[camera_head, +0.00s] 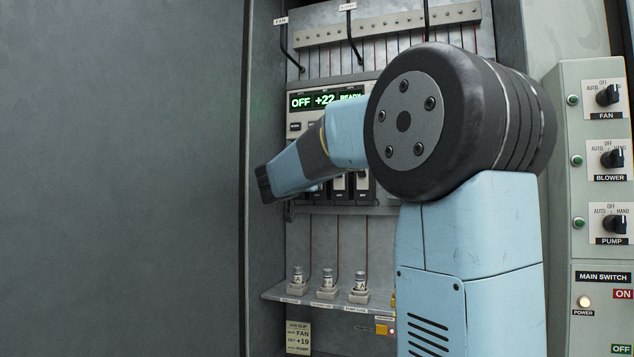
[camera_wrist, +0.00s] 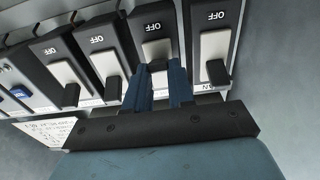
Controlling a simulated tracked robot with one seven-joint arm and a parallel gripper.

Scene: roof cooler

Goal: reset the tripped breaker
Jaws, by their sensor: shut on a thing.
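A row of dark breakers with white faces fills the wrist view, their OFF marks upside down there. My gripper (camera_wrist: 159,92) has its two blue fingers on either side of the lever of one breaker (camera_wrist: 153,28), second from the right in that view, and is shut on it. The fingers hide most of that lever. The neighbouring breakers, one at the right (camera_wrist: 214,42) and two at the left (camera_wrist: 60,65) (camera_wrist: 104,60), have black levers standing out. In the head view some breakers (camera_head: 362,186) show below the display; my arm hides the fingers there.
A green display (camera_head: 326,99) reads OFF +22 READY. Several fuses (camera_head: 328,279) stand on a shelf (camera_head: 271,290) below. A panel (camera_head: 571,250) with FAN, BLOWER and PUMP knobs is at the right. The cabinet's left wall (camera_head: 262,225) is close to my wrist.

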